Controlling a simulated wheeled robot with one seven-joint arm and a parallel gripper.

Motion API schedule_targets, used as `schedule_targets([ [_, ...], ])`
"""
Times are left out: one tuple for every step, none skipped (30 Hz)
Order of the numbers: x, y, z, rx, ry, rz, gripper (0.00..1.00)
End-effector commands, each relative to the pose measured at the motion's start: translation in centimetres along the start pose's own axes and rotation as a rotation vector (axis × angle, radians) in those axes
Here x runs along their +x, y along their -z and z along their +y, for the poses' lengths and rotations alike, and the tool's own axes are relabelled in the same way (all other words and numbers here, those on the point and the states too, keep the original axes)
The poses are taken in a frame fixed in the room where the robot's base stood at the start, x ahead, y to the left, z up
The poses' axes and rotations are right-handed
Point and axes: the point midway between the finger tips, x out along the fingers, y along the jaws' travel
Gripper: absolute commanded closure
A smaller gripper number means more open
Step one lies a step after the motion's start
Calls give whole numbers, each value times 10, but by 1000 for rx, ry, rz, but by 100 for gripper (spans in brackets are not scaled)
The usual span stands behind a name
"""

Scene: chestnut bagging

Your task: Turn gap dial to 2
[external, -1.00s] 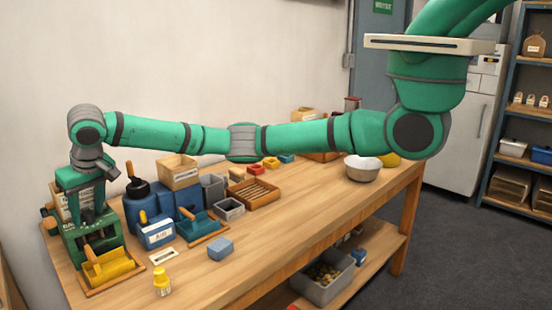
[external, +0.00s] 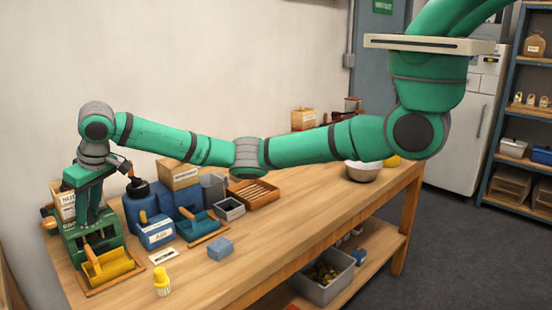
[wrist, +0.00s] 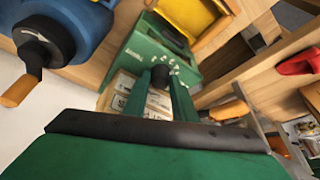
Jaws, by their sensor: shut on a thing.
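The green machine (external: 104,240) stands at the left end of the bench, with a yellow tray (external: 112,266) at its front. It also shows in the wrist view (wrist: 150,45), with the yellow part (wrist: 190,15) beyond. My gripper (external: 88,222) reaches down onto the machine's top. In the wrist view my gripper (wrist: 160,80) has its two green fingers closed around a small dark round knob (wrist: 160,73), which looks like the gap dial. The dial's scale and number are not readable, and the fingers hide part of the knob.
A blue machine (external: 142,207) with a black top and a crank stands just right of the gripper; its orange crank handle (wrist: 20,90) is near in the wrist view. A labelled box (external: 63,203) is behind the green machine.

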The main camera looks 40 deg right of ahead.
Motion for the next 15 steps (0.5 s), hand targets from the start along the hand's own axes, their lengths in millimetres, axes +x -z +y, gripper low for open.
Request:
schedule_targets([
  [0, -1, 0, -38, 19, -1, 98],
  [0, -1, 0, -64, 30, -1, 98],
  [0, -1, 1, -99, 45, -1, 98],
  [0, 0, 1, -126, 56, -1, 98],
  [0, 0, 1, -152, 67, 0, 98],
  [0, 0, 1, -187, 81, -1, 98],
  [0, 0, 2, -212, 92, -1, 98],
  [0, 0, 2, -239, 103, 0, 98],
  [0, 0, 2, -275, 117, 0, 98],
  [0, 0, 2, -301, 128, 0, 98],
  [0, 0, 2, -328, 139, 0, 98],
  [0, 0, 2, -362, 154, 0, 98],
  [0, 0, 3, -389, 165, 0, 98],
  [0, 1, 3, -416, 175, 0, 98],
  [0, 1, 3, -450, 190, 0, 98],
])
